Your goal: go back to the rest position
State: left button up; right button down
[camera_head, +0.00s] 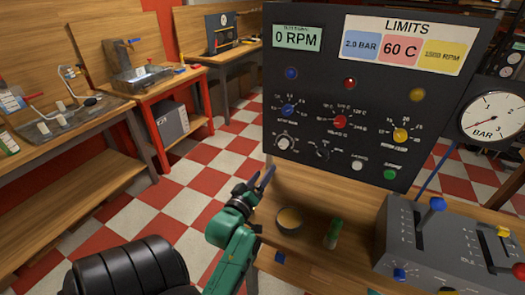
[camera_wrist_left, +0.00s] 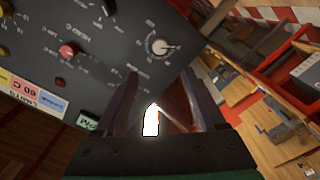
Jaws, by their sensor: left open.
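My left gripper (camera_head: 261,178) is open and empty in the head view, just left of the black control panel's (camera_head: 320,175) lower left edge. Its green arm comes up from the bottom. In the left wrist view my left gripper (camera_wrist_left: 160,95) shows two spread fingers with nothing between them, and the panel (camera_wrist_left: 120,50) fills the upper left, with knobs close to the fingers. Whether a finger touches the panel I cannot tell. My right gripper is not in view.
A round bowl (camera_head: 289,219) and a green-capped object (camera_head: 333,233) sit on the wooden bench (camera_head: 310,205) near my left forearm. A grey lever box (camera_head: 440,250) and pressure gauge (camera_head: 492,115) stand right.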

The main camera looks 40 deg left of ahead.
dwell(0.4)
pick_arm(q)
jog(key=d+f+m+g+h, duration=0.1)
jog(key=d+f+m+g, duration=0.1)
jog(key=d, duration=0.1)
jog(key=s+d+f+m+g+h, duration=0.1)
jog(key=d+f+m+g+h, duration=0.1)
jog(key=d+f+m, duration=0.1)
jog(key=s+d+f+m+g+h, duration=0.1)
jog(key=d+f+m+g+h, duration=0.1)
jog(key=d+f, duration=0.1)
jog(key=shift+d+f+m, duration=0.2)
jog(key=shift+d+m, duration=0.2)
jog(key=shift+d, duration=0.2)
jog(key=s+d+f+m+g+h, duration=0.1)
jog(key=s+d+f+m+g, duration=0.25)
jog(key=s, duration=0.25)
jog(key=s+d+f+m+g, duration=0.2)
jog(key=s+f+m+g, duration=0.1)
jog(key=s+g, duration=0.15)
jog(key=s+f, duration=0.2)
jog(key=f, duration=1)
jog(key=s+f, duration=0.2)
jog(key=f, duration=0.9)
jog(key=s+a+f+g, duration=0.2)
jog(key=s+f, duration=1)
jog(key=s, duration=0.4)
jog(key=shift+a+f, duration=0.35)
jog(key=shift+f, duration=0.05)
